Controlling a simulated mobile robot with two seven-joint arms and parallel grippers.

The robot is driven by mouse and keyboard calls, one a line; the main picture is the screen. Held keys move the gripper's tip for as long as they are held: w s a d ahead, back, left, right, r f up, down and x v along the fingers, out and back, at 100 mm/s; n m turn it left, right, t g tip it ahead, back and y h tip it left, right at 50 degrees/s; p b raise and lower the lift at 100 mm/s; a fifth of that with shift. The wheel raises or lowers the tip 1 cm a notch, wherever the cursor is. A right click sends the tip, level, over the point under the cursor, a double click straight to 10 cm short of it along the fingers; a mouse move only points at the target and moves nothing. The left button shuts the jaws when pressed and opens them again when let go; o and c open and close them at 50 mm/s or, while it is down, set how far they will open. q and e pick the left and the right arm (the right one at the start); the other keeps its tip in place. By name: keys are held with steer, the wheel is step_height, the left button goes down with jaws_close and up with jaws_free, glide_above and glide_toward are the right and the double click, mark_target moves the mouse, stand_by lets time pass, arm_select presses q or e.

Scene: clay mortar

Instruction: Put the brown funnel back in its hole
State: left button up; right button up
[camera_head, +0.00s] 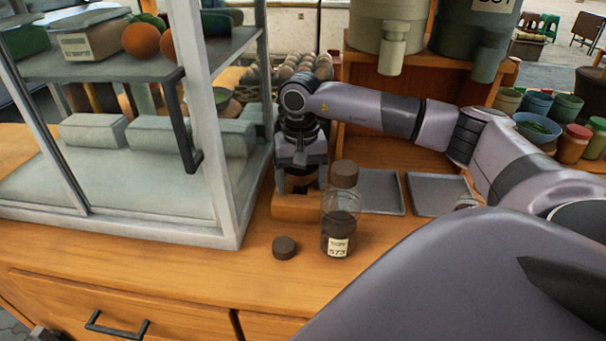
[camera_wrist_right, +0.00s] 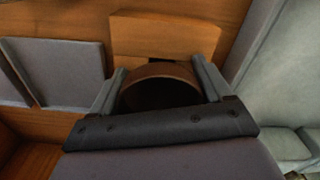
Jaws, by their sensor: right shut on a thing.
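My right gripper (camera_head: 301,184) points down and is shut on the brown funnel (camera_head: 299,182). The funnel's round, dark open mouth sits between both fingers in the right wrist view (camera_wrist_right: 160,78). A light wooden block (camera_head: 296,208) is directly below the gripper in the head view; it also shows in the right wrist view (camera_wrist_right: 165,36), with a dark gap at its edge by the funnel. The hole itself is mostly hidden by the funnel and gripper. I cannot tell whether the funnel touches the block.
A glass jar (camera_head: 340,218) with a brown lid stands just right of the block. A dark round cap (camera_head: 284,247) lies in front. Two grey trays (camera_head: 380,190) lie to the right. A framed glass case (camera_head: 228,190) stands close on the left. The front counter edge is bare.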

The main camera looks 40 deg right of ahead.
steer(key=shift+s+a+f, duration=0.15)
steer(key=shift+a+f, duration=0.05)
steer(key=shift+f, duration=0.4)
steer(key=o, duration=0.9)
steer(key=shift+o, duration=0.7)
steer(key=shift+d, duration=0.1)
steer(key=shift+r, duration=0.25)
steer(key=r, duration=0.8)
steer(key=shift+w+a, duration=0.2)
steer(key=shift+w, duration=0.05)
